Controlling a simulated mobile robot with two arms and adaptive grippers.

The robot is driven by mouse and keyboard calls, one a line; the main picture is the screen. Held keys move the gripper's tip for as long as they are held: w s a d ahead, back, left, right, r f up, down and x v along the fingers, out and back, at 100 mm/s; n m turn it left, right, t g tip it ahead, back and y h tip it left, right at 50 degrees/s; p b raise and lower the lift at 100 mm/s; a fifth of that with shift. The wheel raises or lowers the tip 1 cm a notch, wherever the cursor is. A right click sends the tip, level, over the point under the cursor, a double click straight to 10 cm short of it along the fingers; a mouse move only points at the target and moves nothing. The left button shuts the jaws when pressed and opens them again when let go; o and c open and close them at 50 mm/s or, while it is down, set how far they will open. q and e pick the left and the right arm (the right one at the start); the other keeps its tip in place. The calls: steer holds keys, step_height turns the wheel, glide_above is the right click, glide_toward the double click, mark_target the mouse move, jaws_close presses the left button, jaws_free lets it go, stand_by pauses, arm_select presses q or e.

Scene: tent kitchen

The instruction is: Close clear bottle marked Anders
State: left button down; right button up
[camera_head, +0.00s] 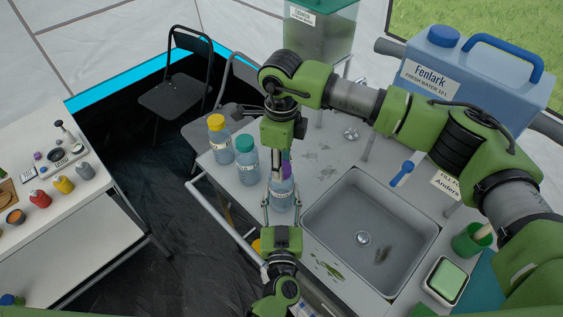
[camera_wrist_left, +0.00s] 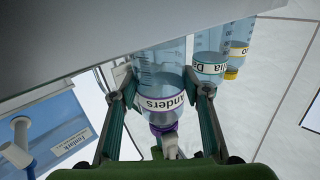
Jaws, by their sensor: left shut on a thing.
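The clear bottle marked Anders (camera_head: 282,194) stands upright on the counter, left of the sink. Its label and purple top (camera_wrist_left: 163,128) show in the left wrist view, which is upside down. My left gripper (camera_head: 281,205) is shut around the bottle's body from the front, one finger on each side. My right gripper (camera_head: 281,170) reaches down from above, its fingers at the purple cap (camera_head: 287,168). Grey finger parts show against the purple top in the left wrist view. Whether the right fingers grip the cap, and how the cap sits on the neck, is hidden.
A bottle with a teal cap (camera_head: 246,160) and one with a yellow cap (camera_head: 219,139) stand left of the Anders bottle. The sink (camera_head: 350,245) is to the right. A Fenlark water container (camera_head: 470,85) stands behind. A side table (camera_head: 90,215) with small items is at left.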

steer(key=m, duration=0.3)
steer(key=shift+m, duration=0.4)
steer(key=o, duration=1.2)
steer(key=shift+r, duration=2.25)
steer(key=shift+c, duration=0.2)
steer(key=n, duration=0.1)
steer(key=r+n, duration=0.1)
steer(key=n, duration=0.1)
steer(key=shift+r, duration=0.25)
steer(key=r+n, duration=0.1)
steer(key=n, duration=0.1)
steer(key=r+n, duration=0.1)
steer(key=n, duration=0.1)
